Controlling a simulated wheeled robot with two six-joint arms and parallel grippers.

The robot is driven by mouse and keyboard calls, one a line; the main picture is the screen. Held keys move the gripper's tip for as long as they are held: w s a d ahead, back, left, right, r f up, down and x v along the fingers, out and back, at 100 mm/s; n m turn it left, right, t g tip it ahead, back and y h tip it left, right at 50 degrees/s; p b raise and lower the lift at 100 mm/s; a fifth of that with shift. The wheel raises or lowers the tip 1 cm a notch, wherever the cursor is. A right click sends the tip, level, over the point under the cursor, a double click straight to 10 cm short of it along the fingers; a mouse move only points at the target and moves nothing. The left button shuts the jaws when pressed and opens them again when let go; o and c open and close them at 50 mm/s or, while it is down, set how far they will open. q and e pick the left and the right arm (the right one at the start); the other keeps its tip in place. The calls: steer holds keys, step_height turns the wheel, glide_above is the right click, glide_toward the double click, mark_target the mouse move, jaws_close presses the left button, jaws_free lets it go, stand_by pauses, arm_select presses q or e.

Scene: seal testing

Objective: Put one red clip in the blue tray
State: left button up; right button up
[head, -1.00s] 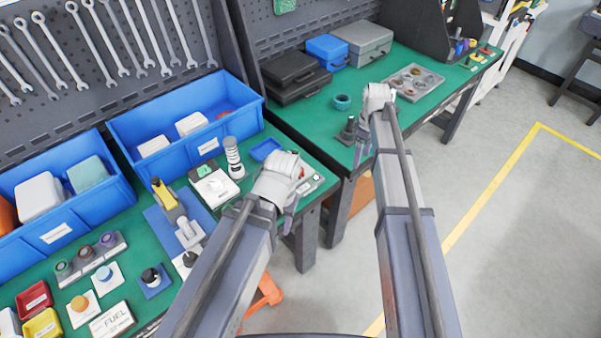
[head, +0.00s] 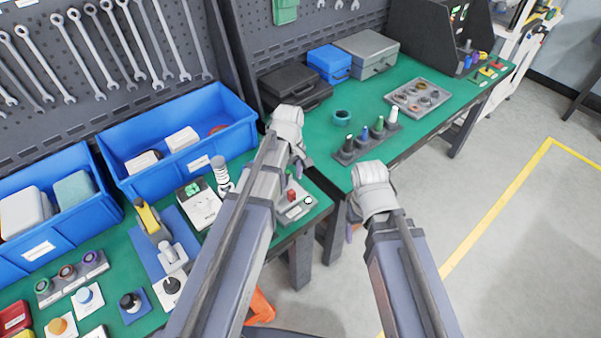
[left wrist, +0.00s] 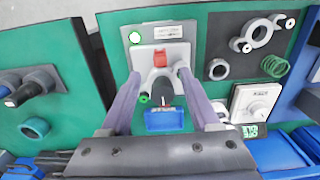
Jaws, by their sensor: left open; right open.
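A small red clip (head: 291,195) sits on a pale grey plate (head: 296,207) at the bench's near right corner. In the left wrist view the red clip (left wrist: 160,59) lies just beyond my fingertips. The blue tray (left wrist: 165,120) shows low between my fingers in that view, and my left arm hides it in the head view. My left gripper (head: 297,158) is above the bench; in its wrist view the gripper (left wrist: 159,78) is open and empty, fingers apart. My right gripper (head: 366,205) is open, off the front edge of the right bench, away from the clip.
A dark pointed object (left wrist: 163,88) stands between the tray and the clip. Blue bins (head: 190,143) line the back.

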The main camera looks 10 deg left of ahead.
mark_target(292, 191)
arm_select(q)
steer(key=shift+f+b, duration=3.9)
steer(key=shift+f, duration=0.05)
steer(key=shift+r, duration=0.1)
jaws_close()
